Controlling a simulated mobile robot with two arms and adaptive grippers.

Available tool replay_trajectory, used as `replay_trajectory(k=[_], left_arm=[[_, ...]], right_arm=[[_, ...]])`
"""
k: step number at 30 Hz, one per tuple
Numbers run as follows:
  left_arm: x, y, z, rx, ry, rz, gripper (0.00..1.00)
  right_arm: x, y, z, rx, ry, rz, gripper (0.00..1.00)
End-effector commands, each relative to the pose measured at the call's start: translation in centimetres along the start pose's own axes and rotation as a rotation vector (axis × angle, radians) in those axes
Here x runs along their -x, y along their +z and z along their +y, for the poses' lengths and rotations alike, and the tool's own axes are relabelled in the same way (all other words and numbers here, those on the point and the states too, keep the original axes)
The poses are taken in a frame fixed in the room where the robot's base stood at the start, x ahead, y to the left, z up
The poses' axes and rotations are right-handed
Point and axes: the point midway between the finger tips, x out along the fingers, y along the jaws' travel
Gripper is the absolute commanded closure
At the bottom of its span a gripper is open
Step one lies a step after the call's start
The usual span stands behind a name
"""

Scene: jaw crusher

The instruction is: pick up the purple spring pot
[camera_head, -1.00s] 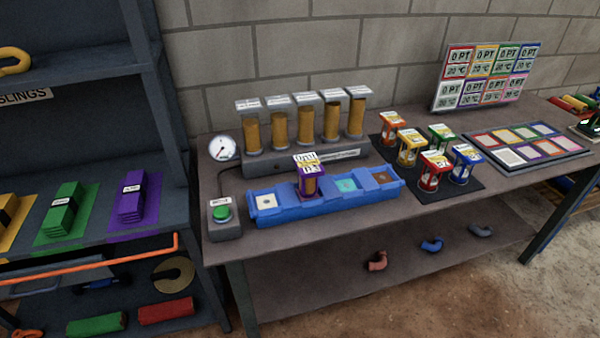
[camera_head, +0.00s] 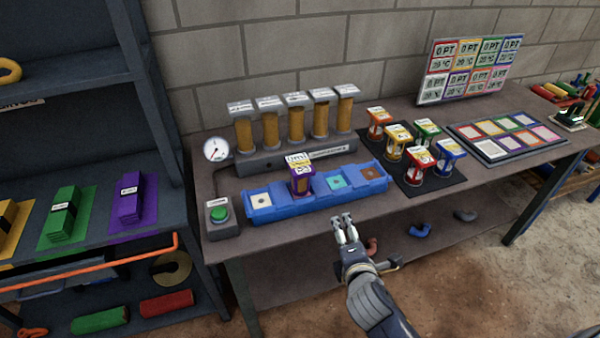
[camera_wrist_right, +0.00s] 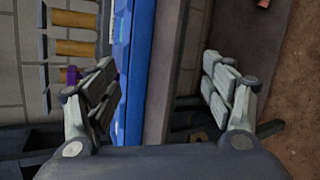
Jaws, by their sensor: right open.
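The purple spring pot (camera_head: 300,179) stands upright in a compartment of the blue tray (camera_head: 262,217), second from the left. It has a white and yellow label on top and a purple body. In the right wrist view a small purple patch (camera_wrist_right: 73,75) shows beside the left finger, mostly hidden by it. My right gripper (camera_head: 343,217) is in front of the table's front edge, nearer to me and to the right of the pot. It is open and empty, with its fingers apart in the right wrist view (camera_wrist_right: 160,95). My left gripper is not in view.
Several other spring pots, such as a red one (camera_head: 418,163), stand on a black mat (camera_head: 441,183) to the right. A green button box (camera_head: 221,217) is left of the tray. A row of amber cylinders (camera_head: 270,130) stands behind it. Bare tabletop (camera_head: 345,207) lies before the tray.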

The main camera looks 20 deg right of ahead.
Motion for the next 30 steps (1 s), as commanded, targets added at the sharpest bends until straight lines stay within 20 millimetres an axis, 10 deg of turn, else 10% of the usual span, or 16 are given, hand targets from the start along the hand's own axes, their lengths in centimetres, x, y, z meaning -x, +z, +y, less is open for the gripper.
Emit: replay_trajectory(k=[6,12,30], left_arm=[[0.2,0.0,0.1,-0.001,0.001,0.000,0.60],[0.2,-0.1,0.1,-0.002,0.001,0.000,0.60],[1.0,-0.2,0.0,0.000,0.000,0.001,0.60]], right_arm=[[-2.5,-1.4,8.6,0.754,0.336,-0.092,0.25],[-3.1,-3.6,12.0,1.184,0.502,-0.180,0.25],[-8.2,-5.0,15.6,1.278,0.535,-0.204,0.25]])
